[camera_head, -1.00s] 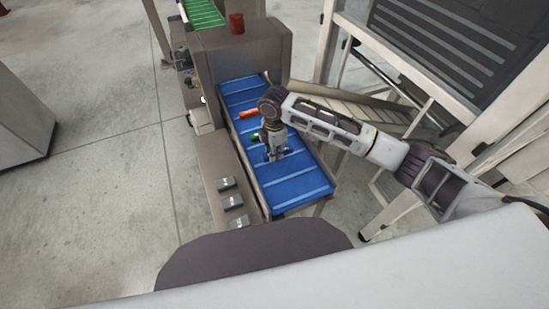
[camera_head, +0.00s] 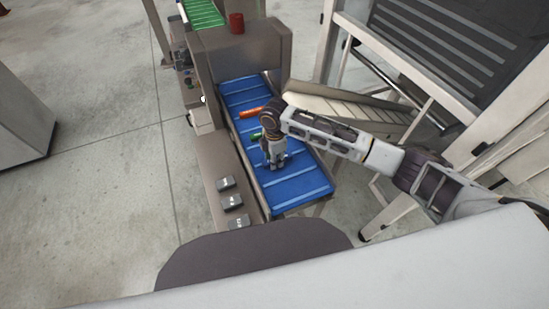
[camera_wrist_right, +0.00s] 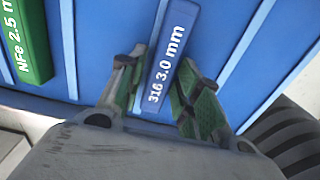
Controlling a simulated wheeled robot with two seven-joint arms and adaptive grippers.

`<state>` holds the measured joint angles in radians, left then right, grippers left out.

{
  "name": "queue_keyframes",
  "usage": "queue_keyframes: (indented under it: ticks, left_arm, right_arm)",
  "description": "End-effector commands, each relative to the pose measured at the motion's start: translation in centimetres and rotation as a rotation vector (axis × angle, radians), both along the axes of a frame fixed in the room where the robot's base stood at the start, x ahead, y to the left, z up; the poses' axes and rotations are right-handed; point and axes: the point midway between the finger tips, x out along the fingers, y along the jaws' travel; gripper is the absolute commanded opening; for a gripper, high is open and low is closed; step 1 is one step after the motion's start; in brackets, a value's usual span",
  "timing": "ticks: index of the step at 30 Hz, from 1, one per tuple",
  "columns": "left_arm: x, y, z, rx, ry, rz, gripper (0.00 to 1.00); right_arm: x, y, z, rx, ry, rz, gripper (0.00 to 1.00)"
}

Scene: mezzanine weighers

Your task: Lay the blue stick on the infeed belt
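The blue stick (camera_wrist_right: 172,45), labelled "316 3.0 mm", shows in the right wrist view over the blue infeed belt (camera_head: 295,190). It appears to lie at about belt level. My right gripper (camera_wrist_right: 162,72) has one finger on each side of the stick's near end. The right finger is close to the stick, and a narrow gap seems to show at the left one. I cannot tell whether they grip it. In the head view my right gripper (camera_head: 275,164) is low over the belt and hides the stick. My left gripper is not in view.
A green stick (camera_wrist_right: 28,40) lies left of the blue one, and an orange stick (camera_head: 250,113) lies farther up the belt. Several small grey blocks (camera_head: 231,202) sit on the side ledge. A grey machine housing (camera_head: 245,55) spans the belt's far end.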

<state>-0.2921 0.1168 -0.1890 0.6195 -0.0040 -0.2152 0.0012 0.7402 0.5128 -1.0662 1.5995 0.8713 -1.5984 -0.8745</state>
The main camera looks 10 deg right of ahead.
Motion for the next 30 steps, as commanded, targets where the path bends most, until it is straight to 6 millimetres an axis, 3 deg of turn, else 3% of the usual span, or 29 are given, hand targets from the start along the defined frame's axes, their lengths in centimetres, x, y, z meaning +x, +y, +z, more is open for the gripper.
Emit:
queue_keyframes:
  ticks: [7,17,30]
  left_arm:
    - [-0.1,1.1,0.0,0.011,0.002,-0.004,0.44]
    - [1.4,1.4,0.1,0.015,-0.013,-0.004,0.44]
    - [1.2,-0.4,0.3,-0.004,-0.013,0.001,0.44]
  right_arm:
    - [0.0,0.0,0.0,0.0,0.0,0.0,0.44]
    - [0.0,0.0,0.8,-0.001,-0.001,0.0,0.44]
    - [0.1,0.0,6.4,0.0,-0.002,0.0,0.44]
